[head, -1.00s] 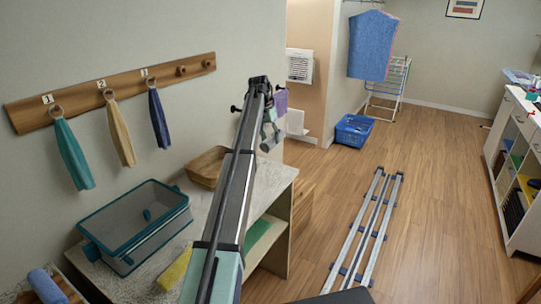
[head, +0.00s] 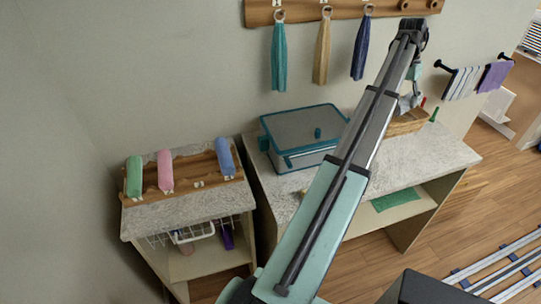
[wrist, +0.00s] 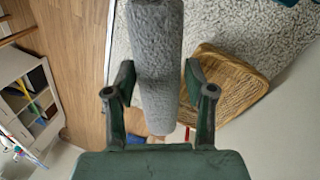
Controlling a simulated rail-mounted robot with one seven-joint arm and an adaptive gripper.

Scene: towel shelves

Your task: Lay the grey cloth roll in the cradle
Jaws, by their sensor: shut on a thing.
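The grey cloth roll (wrist: 157,50) is between the fingers of my gripper (wrist: 158,88) in the wrist view, its long side running up the picture. My gripper (head: 408,98) is small in the head view, hanging from the arm above the wicker basket at the counter's right; the roll is hard to make out there. The wooden cradle (head: 207,168) lies on the low shelf unit at left. It holds a green roll (head: 134,177), a pink roll (head: 165,171) and a blue roll (head: 225,157), with a bare gap between pink and blue.
A teal-rimmed lidded bin (head: 300,137) stands on the counter (head: 445,152) between the cradle and my gripper. The wicker basket (wrist: 228,85) is beside the roll in the wrist view. Three towels hang from the wall rack (head: 345,10). My arm crosses the head view and hides part of the counter.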

